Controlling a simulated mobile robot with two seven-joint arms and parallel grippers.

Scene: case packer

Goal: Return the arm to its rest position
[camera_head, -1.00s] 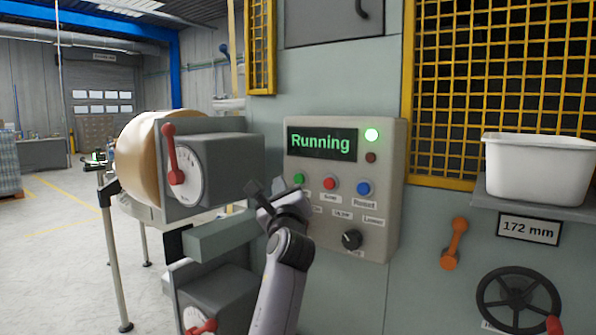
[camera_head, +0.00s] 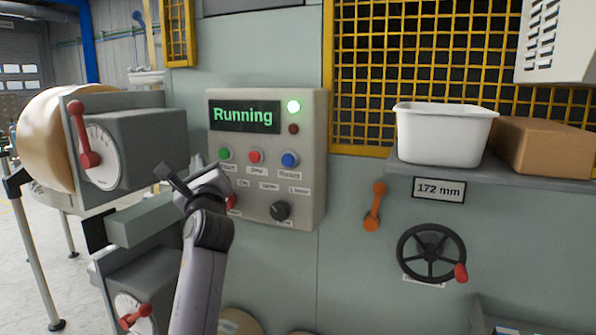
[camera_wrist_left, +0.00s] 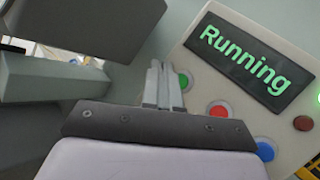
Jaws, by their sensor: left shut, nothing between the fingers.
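My left arm rises from the bottom of the head view. Its gripper (camera_head: 168,178) is in front of the lower left of the control panel (camera_head: 312,190). In the left wrist view the two fingers of the gripper (camera_wrist_left: 162,85) are together with nothing between them, close to the green button (camera_wrist_left: 184,81). I cannot tell whether they touch it. The panel display (camera_head: 244,116) reads "Running" in green, and a green lamp (camera_head: 293,106) is lit beside it. A red button (camera_head: 256,157) and a blue button (camera_head: 290,159) also show. My right gripper is not in view.
Left of the panel is a grey box with a dial and red lever (camera_head: 83,135), near a large tan roll (camera_head: 45,130). On the right, a shelf (camera_head: 450,172) holds a white bin (camera_head: 445,135) and a cardboard box (camera_head: 545,148). A black handwheel (camera_head: 430,252) and orange handle (camera_head: 375,207) are below.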

